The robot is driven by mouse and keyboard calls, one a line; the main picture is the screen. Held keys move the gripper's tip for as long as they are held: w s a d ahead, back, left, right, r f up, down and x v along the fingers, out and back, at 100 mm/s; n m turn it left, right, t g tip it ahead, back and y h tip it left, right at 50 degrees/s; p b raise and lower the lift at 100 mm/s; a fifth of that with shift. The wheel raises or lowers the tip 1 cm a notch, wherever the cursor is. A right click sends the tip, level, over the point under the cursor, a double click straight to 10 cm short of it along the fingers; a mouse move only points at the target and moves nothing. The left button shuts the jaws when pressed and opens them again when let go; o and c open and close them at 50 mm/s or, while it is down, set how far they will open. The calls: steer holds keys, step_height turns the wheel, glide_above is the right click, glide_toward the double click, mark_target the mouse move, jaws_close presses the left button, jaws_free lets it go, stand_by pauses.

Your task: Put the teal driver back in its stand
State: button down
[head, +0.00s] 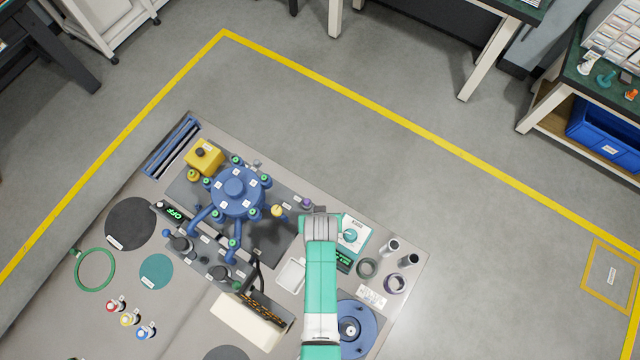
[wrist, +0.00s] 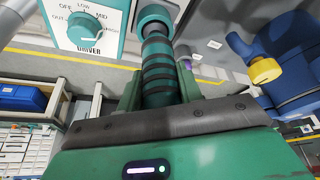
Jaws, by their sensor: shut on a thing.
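The teal driver (wrist: 158,65), a cylinder with dark bands and a teal rounded end, stands between the fingers of my gripper (wrist: 160,88) in the wrist view. The gripper is shut on it. In the head view my arm covers the gripper, and the driver cannot be made out there. The driver's control box (wrist: 84,28), white with a teal dial and the word DRIVER, is close to the held driver at upper left; it also shows in the head view (head: 352,235), just right of my arm. I cannot tell which thing is the driver's stand.
A blue multi-armed fixture (head: 236,188) stands left of my arm, with a yellow box (head: 204,156) behind it. Two upright tubes (head: 408,261) and a dark ring (head: 367,268) are at right. A blue round flange (head: 354,330) sits beside my arm. The floor beyond is clear.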

steer(key=c, duration=0.9)
jaws_free()
steer(key=shift+o, duration=0.2)
step_height(320, 180, up, 9)
steer(key=p, duration=0.8)
steer(key=shift+r+p, duration=0.1)
steer(key=shift+p, duration=0.2)
steer(key=shift+w, duration=0.1)
